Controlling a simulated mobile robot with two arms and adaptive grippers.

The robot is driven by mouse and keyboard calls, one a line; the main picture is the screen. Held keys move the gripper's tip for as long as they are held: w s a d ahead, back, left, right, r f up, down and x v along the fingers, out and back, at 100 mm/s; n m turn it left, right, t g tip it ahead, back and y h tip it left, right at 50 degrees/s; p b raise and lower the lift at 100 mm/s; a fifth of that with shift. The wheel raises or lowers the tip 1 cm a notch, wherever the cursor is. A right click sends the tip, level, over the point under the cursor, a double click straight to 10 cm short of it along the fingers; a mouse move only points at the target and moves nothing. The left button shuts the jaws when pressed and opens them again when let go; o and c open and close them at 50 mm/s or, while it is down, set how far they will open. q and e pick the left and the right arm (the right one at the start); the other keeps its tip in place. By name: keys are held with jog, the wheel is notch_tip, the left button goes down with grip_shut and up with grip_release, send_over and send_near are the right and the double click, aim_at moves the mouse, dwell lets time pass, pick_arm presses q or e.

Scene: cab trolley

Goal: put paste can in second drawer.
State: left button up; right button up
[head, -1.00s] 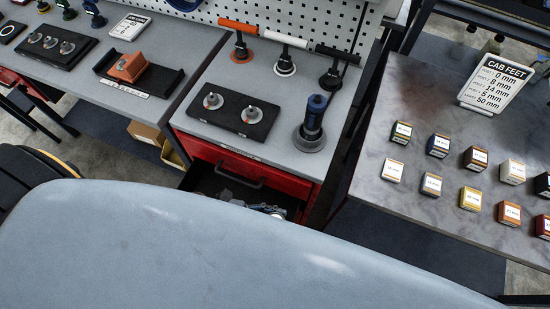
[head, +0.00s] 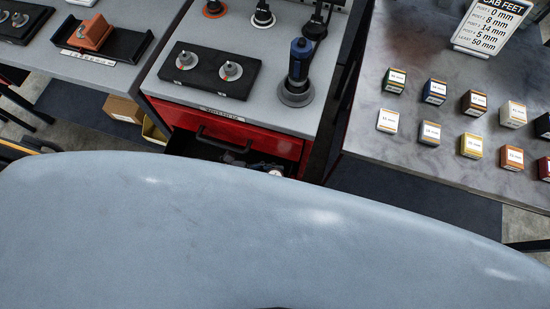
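The red drawer cabinet (head: 285,147) stands beyond the grey panel in the head view. Its top red drawer front has a dark handle (head: 222,140) and looks shut. Below it, a dark drawer interior (head: 195,147) shows, pulled out, with small metallic items (head: 266,168) in it. The front of this open drawer is hidden by the panel. I cannot make out any thing that is surely the paste can. Neither of my grippers is in view.
A large smooth grey-blue panel (head: 250,235) fills the foreground. On the cabinet top are a black tray with two metal discs (head: 208,72) and a blue-handled tool (head: 300,72). A right table (head: 390,165) holds several small labelled boxes and the cab feet sign (head: 492,25).

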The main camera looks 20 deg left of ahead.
pick_arm(q)
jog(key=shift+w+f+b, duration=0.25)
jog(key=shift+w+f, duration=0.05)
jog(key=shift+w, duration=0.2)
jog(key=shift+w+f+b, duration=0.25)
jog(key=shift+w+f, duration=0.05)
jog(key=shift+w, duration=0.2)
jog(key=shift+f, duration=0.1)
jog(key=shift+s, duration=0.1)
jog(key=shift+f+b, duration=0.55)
jog(key=shift+b, duration=0.05)
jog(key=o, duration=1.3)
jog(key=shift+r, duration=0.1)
